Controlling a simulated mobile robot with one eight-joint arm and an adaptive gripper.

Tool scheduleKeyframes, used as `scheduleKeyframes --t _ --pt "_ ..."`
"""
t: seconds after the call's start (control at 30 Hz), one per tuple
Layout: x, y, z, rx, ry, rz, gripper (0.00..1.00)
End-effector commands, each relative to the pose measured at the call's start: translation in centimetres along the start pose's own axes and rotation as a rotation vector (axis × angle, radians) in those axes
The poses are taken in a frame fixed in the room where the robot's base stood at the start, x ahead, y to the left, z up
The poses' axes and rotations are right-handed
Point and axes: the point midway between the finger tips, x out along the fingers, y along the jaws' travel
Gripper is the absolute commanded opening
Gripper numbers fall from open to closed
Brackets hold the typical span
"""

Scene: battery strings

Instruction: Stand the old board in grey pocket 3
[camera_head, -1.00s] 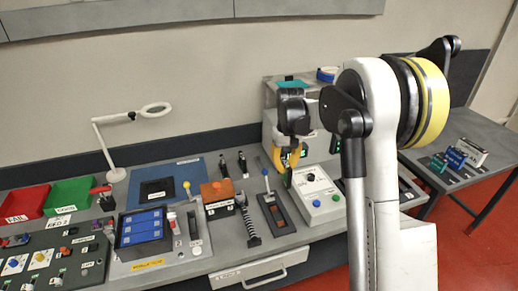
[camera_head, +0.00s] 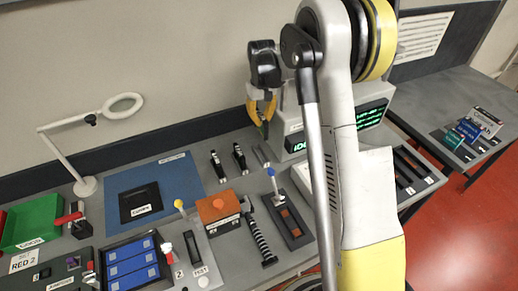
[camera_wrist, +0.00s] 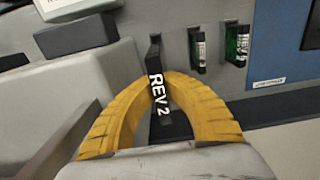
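My gripper (camera_head: 263,122) hangs above the bench beside the white display box. In the wrist view its yellow fingers (camera_wrist: 165,85) close around a narrow dark board (camera_wrist: 158,88) lettered REV 2, seen edge-on. They appear shut on it. Two upright dark pockets or holders with green and white inserts (camera_wrist: 198,48) (camera_wrist: 237,45) stand in a row to its right in that view. In the head view they are the dark uprights (camera_head: 217,165) (camera_head: 239,157). A grey slot strip (camera_head: 261,156) lies beside them, below my gripper. Whether the board touches it is unclear.
A white box with green displays (camera_head: 292,125) stands close right of my gripper. A blue mat (camera_head: 180,172) lies left of the uprights. An orange-topped box (camera_head: 218,208) and a lever unit (camera_head: 285,212) stand in front. A lamp (camera_head: 85,185) is at far left.

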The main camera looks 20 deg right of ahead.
Motion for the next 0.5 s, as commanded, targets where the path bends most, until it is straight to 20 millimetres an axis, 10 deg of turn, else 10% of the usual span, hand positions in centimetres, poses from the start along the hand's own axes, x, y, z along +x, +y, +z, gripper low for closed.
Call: scheduleKeyframes --t 0.2,0.5 --pt "6.6 0.0 0.0 0.0 0.0 0.0 0.0" --pt "10.0 0.0 0.0 0.0 0.0 0.0 0.0"
